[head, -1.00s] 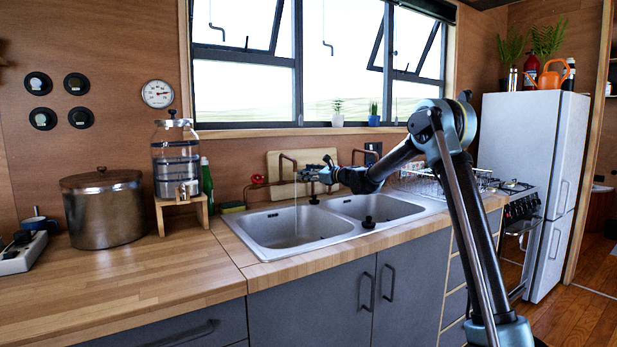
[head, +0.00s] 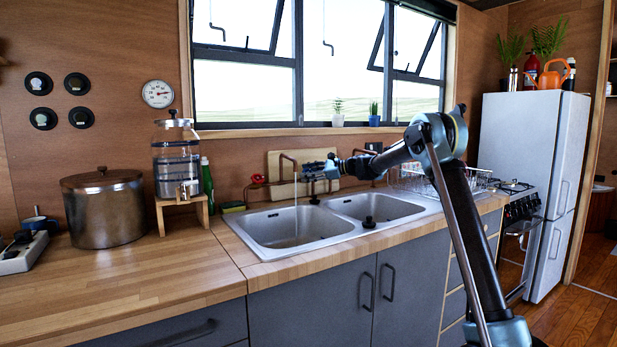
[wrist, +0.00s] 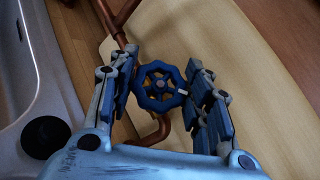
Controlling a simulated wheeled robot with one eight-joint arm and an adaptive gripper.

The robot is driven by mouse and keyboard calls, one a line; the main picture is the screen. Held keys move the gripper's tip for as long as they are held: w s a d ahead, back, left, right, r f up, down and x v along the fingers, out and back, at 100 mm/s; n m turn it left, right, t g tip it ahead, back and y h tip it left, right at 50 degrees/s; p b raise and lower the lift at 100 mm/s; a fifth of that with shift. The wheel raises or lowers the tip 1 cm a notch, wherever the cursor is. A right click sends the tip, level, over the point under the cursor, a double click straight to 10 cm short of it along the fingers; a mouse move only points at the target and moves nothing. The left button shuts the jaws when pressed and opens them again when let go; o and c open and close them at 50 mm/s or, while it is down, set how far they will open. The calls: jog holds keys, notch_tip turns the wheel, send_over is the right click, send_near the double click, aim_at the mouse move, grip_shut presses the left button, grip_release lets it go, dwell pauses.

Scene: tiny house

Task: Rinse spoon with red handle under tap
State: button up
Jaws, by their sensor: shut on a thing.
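My gripper (head: 322,170) is behind the sink by the copper taps in the head view. In the wrist view, the fingers of my gripper (wrist: 161,84) are on both sides of a blue tap wheel (wrist: 158,97), shut on it. A copper tap spout (head: 289,158) stands over the left basin (head: 270,228), and a thin stream of water (head: 296,215) falls from it. I cannot make out a spoon with a red handle in either view. A small red object (head: 258,179) is by the wall left of the tap; it looks like a tap wheel.
A wooden board (head: 275,162) leans behind the taps. A dish rack (head: 410,178) stands right. The left counter has clear room in front.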

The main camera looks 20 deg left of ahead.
jog(key=o, duration=1.1)
jog(key=d, duration=0.4)
jog(key=d+r, duration=0.1)
jog(key=d, duration=0.3)
jog(key=d+r, duration=0.1)
jog(key=d, duration=0.3)
jog(key=shift+w, duration=0.1)
